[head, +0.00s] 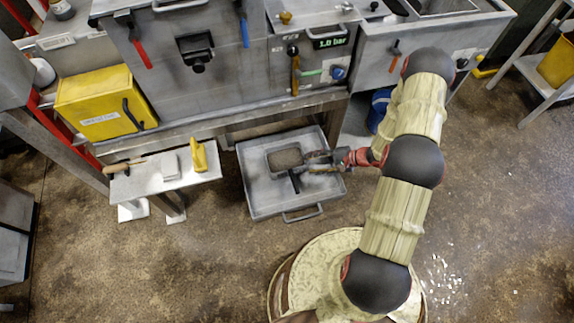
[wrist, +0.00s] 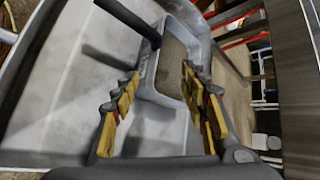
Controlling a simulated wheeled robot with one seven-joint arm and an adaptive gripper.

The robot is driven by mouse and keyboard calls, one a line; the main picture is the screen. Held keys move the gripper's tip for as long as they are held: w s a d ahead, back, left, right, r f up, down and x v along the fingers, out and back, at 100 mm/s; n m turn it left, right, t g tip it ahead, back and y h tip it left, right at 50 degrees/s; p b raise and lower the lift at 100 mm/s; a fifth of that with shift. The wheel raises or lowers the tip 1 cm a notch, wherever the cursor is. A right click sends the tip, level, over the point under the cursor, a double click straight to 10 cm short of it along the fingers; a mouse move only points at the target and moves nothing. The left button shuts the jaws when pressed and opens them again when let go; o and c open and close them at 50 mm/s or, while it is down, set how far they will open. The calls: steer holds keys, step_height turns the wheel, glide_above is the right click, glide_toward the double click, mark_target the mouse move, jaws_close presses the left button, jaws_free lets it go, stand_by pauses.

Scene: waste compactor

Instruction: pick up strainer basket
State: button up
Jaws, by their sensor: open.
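The strainer basket (head: 286,158) is a small grey rectangular frame with a brownish inside and a dark handle pointing toward the lower part of the head view. It sits inside a grey tray (head: 262,201) on the floor. My gripper (head: 309,163) is at the basket's right side, low over the tray. In the wrist view, the basket (wrist: 173,62) lies ahead of and partly between my open, yellow-padded fingers (wrist: 160,78). Its near rim shows between the fingertips, and its dark handle goes off to the upper left. I cannot tell whether the fingers touch it.
The compactor's grey front (head: 181,88) stands above the tray, with levers and a gauge reading 1.0 bar. A low bench (head: 140,184) at left holds a brush-like tool, a grey block and a yellow item. Open floor lies below the tray.

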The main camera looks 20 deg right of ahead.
mark_target(290, 172)
steer(key=shift+s+a+f+m+y, duration=0.4)
steer(key=shift+s+a+f+y, duration=0.1)
steer(key=shift+s+a+f, duration=0.45)
steer(key=shift+r+b+x, duration=0.15)
steer(key=shift+b+x, duration=0.6)
steer(key=shift+x, duration=1)
steer(key=shift+r+b+x, duration=0.2)
steer(key=shift+b+x, duration=0.55)
steer(key=shift+x, duration=1.05)
steer(key=shift+a, duration=0.2)
steer(key=shift+c, duration=0.3)
jaws_close()
